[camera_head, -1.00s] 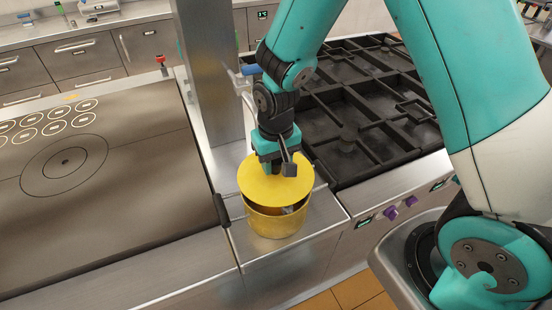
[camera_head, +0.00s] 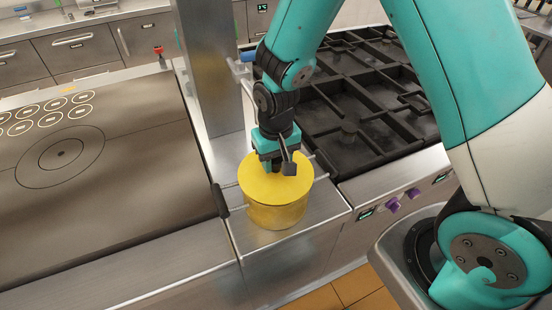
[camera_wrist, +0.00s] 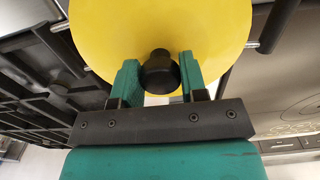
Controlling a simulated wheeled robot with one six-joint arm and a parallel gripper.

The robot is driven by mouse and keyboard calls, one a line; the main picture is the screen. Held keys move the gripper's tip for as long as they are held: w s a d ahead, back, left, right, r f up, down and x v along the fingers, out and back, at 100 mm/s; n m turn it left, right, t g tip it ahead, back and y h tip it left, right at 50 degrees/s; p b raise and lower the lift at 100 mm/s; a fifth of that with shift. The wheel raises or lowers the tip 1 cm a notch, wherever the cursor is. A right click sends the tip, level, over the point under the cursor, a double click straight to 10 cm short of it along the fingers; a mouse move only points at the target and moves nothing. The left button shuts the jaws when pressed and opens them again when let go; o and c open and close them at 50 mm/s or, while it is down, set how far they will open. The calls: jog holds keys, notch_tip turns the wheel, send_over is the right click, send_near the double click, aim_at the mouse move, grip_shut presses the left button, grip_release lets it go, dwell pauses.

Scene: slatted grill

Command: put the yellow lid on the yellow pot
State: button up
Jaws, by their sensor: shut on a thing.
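The yellow lid (camera_head: 262,183) is a flat round disc directly over the yellow pot (camera_head: 277,214) in the head view. It covers the pot's opening, and whether its rim rests fully on the pot I cannot tell. The pot stands upright on the steel counter strip. My gripper (camera_head: 281,168) points down at the lid's middle. In the wrist view my gripper (camera_wrist: 160,80) has its two green fingers shut on the lid's black knob (camera_wrist: 159,73), with the yellow lid (camera_wrist: 160,25) beyond it. The inside of the pot is hidden.
A black slatted grill (camera_head: 365,105) lies right of and behind the pot. A flat dark griddle (camera_head: 120,190) lies to the left. A steel post (camera_head: 208,70) rises behind the pot. The steel strip (camera_head: 318,205) beside the pot is clear.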

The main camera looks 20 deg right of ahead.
jog(key=shift+f+b, duration=0.3)
jog(key=shift+f, duration=0.2)
dwell(0.7)
jog(key=o, duration=1.1)
notch_tip(320, 180, up, 18)
jog(key=b, duration=0.3)
jog(key=shift+f, duration=0.25)
jog(key=s+a+f+n+y+b, duration=0.1)
jog(key=s+n, duration=0.1)
jog(key=s, duration=0.4)
jog(key=s+a+n+y+b, duration=0.1)
jog(key=s+a+n+b, duration=0.1)
jog(key=s, duration=0.4)
jog(key=s+a+f+n+y+b, duration=0.1)
jog(key=s+n+y+b, duration=0.1)
jog(key=s, duration=0.4)
jog(key=shift+a+f+n, duration=0.25)
jog(key=shift+f+n, duration=0.05)
jog(key=shift+n, duration=0.2)
